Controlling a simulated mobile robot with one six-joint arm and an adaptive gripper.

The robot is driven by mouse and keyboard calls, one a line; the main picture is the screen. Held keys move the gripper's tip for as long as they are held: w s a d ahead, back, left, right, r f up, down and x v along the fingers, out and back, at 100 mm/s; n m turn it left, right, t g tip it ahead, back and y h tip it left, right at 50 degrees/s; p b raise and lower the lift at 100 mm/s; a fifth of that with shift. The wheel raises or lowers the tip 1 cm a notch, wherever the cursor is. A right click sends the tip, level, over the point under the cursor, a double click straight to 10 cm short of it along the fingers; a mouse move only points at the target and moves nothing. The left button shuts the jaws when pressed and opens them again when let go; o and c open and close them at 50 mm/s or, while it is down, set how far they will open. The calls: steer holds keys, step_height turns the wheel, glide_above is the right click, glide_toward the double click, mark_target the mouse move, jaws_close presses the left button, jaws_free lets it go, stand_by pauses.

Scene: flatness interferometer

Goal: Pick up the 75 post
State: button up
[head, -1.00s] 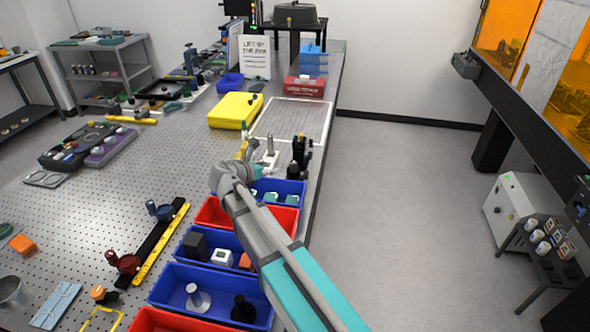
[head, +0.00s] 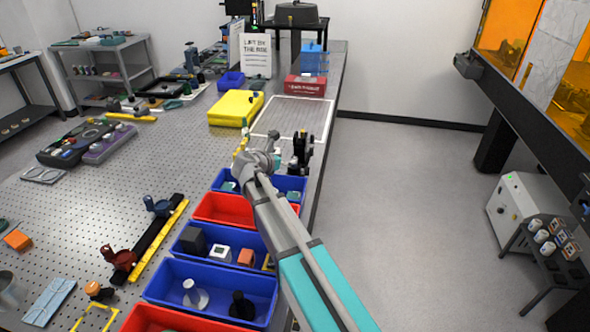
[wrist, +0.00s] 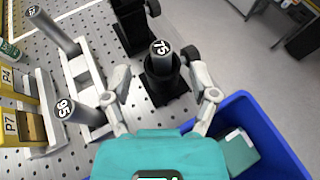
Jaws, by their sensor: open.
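The 75 post (wrist: 162,55) is a grey cylinder with "75" on its dark top. It stands in a black base in the wrist view. My gripper (wrist: 157,78) is open, with one finger on each side of the post and no clear contact. A grey post marked 95 (wrist: 75,110) and another grey post (wrist: 52,30) stand on a pale rack to the left. In the head view my gripper (head: 268,156) is beside the black mount (head: 301,150), and I cannot pick out the 75 post there.
A blue bin (wrist: 262,108) with a teal item lies close on the right of the wrist view. Yellow holders marked P4 and P7 (wrist: 28,127) stand at left. Red and blue bins (head: 178,278) line the table edge. A yellow case (head: 235,108) lies beyond.

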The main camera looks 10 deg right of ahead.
mark_target(294, 157)
steer(key=shift+d, duration=0.1)
stand_by(0.3)
steer(key=b+x, duration=0.1)
steer(key=x, duration=0.1)
steer(key=b+x, duration=0.1)
steer(key=x, duration=0.1)
steer(key=shift+f, duration=0.35)
steer(key=shift+w+d+f, duration=0.15)
steer(key=shift+w+d, duration=0.1)
steer(key=shift+d, duration=0.1)
jaws_close()
